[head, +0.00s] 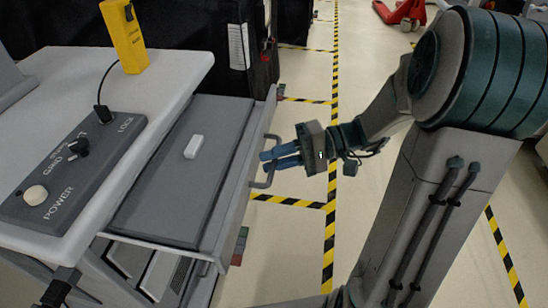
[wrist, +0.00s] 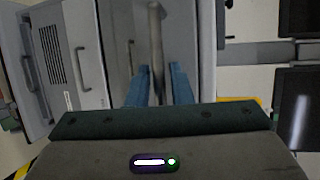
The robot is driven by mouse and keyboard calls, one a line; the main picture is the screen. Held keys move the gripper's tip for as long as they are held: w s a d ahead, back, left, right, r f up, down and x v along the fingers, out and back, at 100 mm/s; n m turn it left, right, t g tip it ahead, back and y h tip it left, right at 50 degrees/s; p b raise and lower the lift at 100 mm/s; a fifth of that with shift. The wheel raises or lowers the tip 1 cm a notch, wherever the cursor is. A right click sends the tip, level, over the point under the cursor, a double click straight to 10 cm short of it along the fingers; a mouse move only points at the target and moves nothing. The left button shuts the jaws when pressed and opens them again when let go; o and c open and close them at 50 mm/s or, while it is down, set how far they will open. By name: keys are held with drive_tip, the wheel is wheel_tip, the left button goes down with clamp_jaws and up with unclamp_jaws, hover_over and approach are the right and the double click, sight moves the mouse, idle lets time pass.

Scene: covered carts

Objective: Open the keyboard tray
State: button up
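The keyboard tray (head: 176,192) is a flat grey panel with a pale front rim, beside and below the white cart top. Its grey surface shows out past the top's edge, with a small white block (head: 194,146) on it. A grey bar handle (head: 271,181) stands off the tray's front; it shows upright in the wrist view (wrist: 156,45). My gripper (head: 268,160) is at this handle, its blue fingers on either side of the bar. In the wrist view my gripper (wrist: 160,75) shows gaps between fingers and bar, so it looks open.
The white cart top (head: 165,85) carries a grey control panel (head: 75,170) with knobs and a yellow device (head: 125,38) on a cable. Dark covered carts (head: 205,30) stand behind. A red pallet jack (head: 400,12) is far back. The striped floor at right is clear.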

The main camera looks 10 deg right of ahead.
drive_tip(key=d+r+p, duration=0.1)
drive_tip(key=d+r, duration=0.1)
drive_tip(key=d, duration=1.1)
drive_tip(key=shift+w+d+r+p, duration=0.2)
drive_tip(key=shift+w+d+p, duration=0.1)
drive_tip(key=shift+w+p, duration=0.1)
